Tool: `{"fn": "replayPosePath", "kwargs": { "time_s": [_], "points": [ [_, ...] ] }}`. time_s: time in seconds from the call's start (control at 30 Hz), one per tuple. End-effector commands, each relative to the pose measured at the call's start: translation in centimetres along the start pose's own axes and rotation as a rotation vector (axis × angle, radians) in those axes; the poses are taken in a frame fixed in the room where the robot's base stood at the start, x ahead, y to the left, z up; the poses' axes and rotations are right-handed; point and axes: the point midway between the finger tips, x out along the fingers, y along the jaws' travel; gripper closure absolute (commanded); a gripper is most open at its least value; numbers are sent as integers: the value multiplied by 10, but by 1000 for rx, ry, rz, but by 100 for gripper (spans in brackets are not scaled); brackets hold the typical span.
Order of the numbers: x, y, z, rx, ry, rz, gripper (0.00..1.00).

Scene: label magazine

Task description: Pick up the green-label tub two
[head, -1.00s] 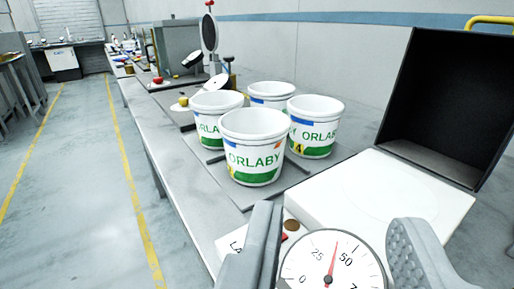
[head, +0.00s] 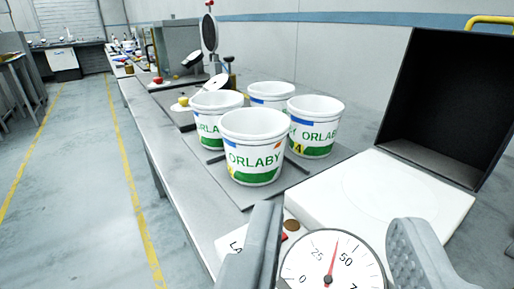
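Several white tubs with green labels reading ORLABY stand upright and close together on a grey plate on the bench. The front tub (head: 254,148) is nearest me; the left tub (head: 208,122), the back tub (head: 270,95) and the right tub (head: 315,127) stand around it. The right tub shows a yellow mark with a 4. I cannot tell which one is tub two. My gripper (head: 335,250) is open and empty, its two fingers apart at the bottom of the picture, nearer to me than the tubs.
A white box-shaped device (head: 390,200) with a round dial (head: 333,268) is below and between my fingers. A black open-fronted box (head: 445,105) stands at the right. Bench clutter, including a round mirror-like disc (head: 209,33), lies behind the tubs. The floor at left is clear.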

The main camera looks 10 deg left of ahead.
Motion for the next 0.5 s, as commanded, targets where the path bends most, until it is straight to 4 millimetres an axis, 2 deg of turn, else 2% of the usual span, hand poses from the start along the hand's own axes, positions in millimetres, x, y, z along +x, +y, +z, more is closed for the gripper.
{"fn": "replayPosePath", "kwargs": {
  "time_s": [0.07, 0.1, 0.27, 0.5],
  "points": [
    [0, 0, 0, 0, 0, 0, 66],
    [0, 0, 0, -1, -1, 0, 72],
    [9, -1, -4, -45, -34, -3, 72],
    [46, -5, -18, -261, -191, -39, 72]
  ]
}}
